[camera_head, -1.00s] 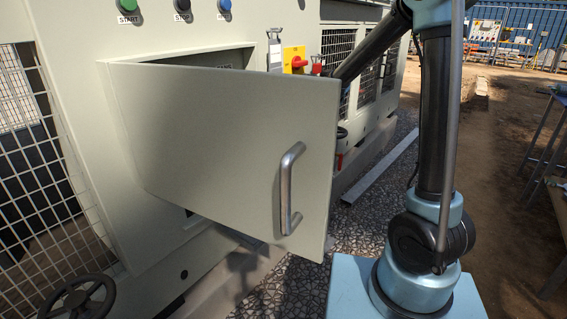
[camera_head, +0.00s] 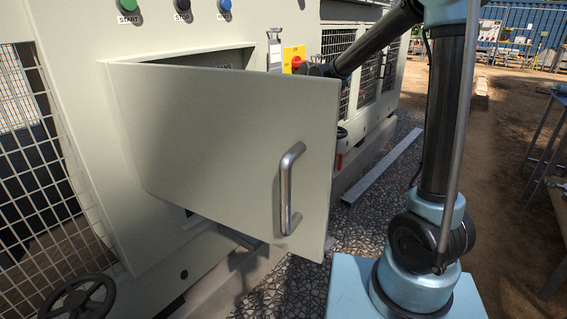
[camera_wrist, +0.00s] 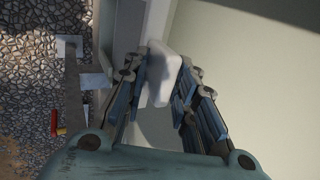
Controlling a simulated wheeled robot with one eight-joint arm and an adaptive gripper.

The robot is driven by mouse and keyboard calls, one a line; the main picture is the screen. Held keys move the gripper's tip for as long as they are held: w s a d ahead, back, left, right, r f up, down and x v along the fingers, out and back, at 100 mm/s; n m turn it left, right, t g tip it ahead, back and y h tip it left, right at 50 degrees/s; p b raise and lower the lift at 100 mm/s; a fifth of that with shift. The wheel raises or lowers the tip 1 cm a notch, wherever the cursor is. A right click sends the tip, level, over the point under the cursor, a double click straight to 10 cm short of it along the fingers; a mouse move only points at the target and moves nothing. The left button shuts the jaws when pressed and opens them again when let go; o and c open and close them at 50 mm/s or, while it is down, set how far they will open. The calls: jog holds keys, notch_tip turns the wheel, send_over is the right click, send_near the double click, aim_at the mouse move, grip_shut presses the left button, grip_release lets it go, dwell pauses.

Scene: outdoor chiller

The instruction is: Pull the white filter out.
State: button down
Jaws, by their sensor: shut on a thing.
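In the wrist view, the white filter (camera_wrist: 165,66) is a pale block between the fingers of my gripper (camera_wrist: 161,82), beside a light grey panel. My gripper is shut on it, with one finger on each side. How far the filter sits in its housing cannot be told. In the head view, my gripper and the filter are hidden behind the open cabinet door (camera_head: 220,140).
The grey door stands open with its metal handle (camera_head: 287,190) facing me. START and other buttons (camera_head: 182,5) are above the opening. A red and yellow switch (camera_head: 294,58) is beyond the door. A handwheel (camera_head: 78,299) is at lower left. Gravel lies below.

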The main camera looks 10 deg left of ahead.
jog(key=shift+r, duration=4.35)
jog(key=c, duration=2.2)
grip_release()
grip_shut()
jog(key=shift+w, duration=0.1)
